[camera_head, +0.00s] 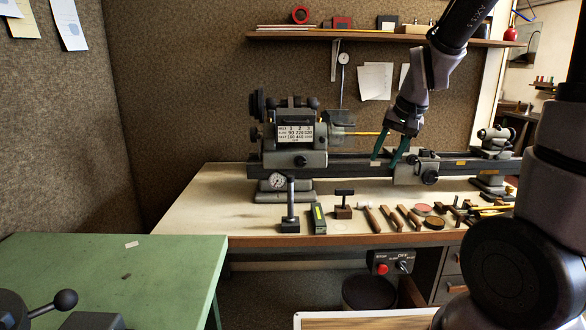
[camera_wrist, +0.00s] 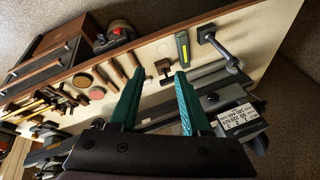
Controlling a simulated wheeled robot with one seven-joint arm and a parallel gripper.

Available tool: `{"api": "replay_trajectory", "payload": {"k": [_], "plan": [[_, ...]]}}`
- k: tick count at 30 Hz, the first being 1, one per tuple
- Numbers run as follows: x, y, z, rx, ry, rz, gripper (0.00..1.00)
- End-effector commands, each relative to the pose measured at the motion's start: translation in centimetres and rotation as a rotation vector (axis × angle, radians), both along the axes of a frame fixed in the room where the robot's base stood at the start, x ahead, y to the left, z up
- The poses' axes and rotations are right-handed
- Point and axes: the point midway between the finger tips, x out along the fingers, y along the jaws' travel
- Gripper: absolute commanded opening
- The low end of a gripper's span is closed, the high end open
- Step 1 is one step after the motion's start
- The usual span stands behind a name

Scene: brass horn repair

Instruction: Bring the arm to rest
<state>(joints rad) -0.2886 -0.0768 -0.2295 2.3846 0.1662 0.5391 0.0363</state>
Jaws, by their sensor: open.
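My gripper (camera_head: 384,146) has green fingers and hangs in front of the lathe, to the right of its headstock, pointing down. In the wrist view my gripper (camera_wrist: 152,90) shows both fingers apart, with nothing between them. The lathe (camera_head: 296,134) stands along the back of the bench, with a speed plate on its headstock. A thin yellow rod (camera_head: 362,133) reaches from the headstock toward my gripper. I cannot tell whether the fingers touch the rod or the lathe bed.
The bench top (camera_head: 215,205) is pale and bare at its left. A dial gauge stand (camera_head: 290,208), a green-labelled tool (camera_head: 318,217) and several wooden-handled tools (camera_head: 392,217) lie along its front. A green table (camera_head: 165,262) is at lower left. A shelf (camera_head: 375,38) runs above.

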Motion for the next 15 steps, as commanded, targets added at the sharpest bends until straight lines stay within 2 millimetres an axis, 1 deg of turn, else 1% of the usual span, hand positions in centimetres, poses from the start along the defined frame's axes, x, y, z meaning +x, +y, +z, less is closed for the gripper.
{"api": "replay_trajectory", "payload": {"k": [1,3,5,6,10,12,15], "plan": [[-1.1,-0.3,2.3,0.018,-0.033,-0.002,0.47],[-3.0,-0.6,4.7,0.035,-0.062,0.000,0.47],[-4.5,-0.8,6.6,0.043,-0.090,0.000,0.47],[-5.7,-1.0,7.7,0.046,-0.109,0.000,0.47],[-9.5,-1.4,10.8,0.042,-0.165,-0.002,0.47],[-11.3,-1.5,11.9,0.034,-0.190,-0.006,0.47],[-13.4,-1.6,13.0,0.021,-0.217,-0.011,0.47]]}}
